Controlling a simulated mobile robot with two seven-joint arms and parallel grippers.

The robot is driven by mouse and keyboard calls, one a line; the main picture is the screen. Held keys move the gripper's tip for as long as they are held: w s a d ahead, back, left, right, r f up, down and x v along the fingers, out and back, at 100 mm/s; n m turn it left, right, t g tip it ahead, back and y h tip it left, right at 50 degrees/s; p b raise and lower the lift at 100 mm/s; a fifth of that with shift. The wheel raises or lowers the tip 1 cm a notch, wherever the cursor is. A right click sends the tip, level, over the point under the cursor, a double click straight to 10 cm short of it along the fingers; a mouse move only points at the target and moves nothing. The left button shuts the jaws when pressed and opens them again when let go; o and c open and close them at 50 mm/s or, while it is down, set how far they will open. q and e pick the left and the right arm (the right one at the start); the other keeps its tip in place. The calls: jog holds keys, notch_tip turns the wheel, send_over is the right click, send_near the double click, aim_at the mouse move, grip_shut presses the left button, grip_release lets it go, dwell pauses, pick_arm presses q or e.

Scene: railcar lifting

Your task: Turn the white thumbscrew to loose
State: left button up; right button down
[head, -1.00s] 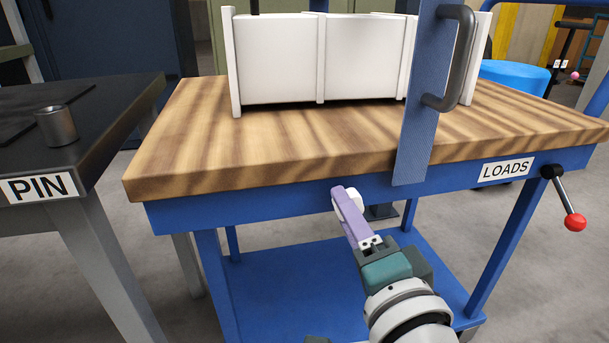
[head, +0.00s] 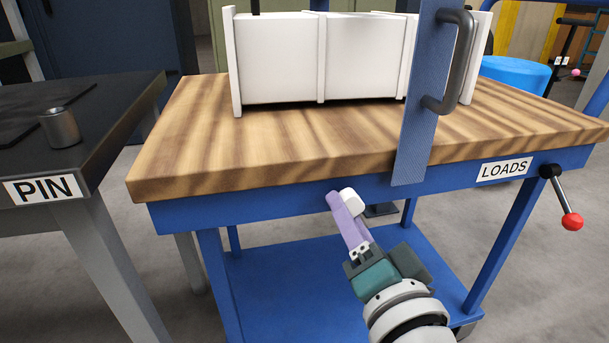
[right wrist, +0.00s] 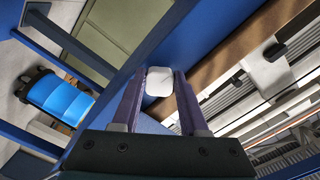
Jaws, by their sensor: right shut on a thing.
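The white thumbscrew (head: 350,197) sits at the front apron of the blue LOADS table, just under the wooden top. My right gripper (head: 340,198) has its purple fingers at it. In the right wrist view the thumbscrew (right wrist: 160,82) shows as a white rounded block between the two fingertips (right wrist: 160,88), which are shut on it. The screw's shaft is hidden. My left gripper is not in view.
The wooden tabletop (head: 190,165) carries a white ribbed box (head: 275,60). A blue upright plate (head: 415,140) with a dark handle (head: 467,50) stands at its front edge. A red-knobbed lever (head: 571,221) juts out right. The PIN table (head: 105,130) holds a metal cylinder (head: 60,127).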

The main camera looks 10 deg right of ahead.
jog(key=shift+c, duration=2.2)
grip_release()
jog(key=s+p, duration=0.2)
jog(key=s, duration=0.8)
jog(key=shift+d+p, duration=0.15)
jog(key=shift+p, duration=0.2)
jog(key=shift+r, duration=0.1)
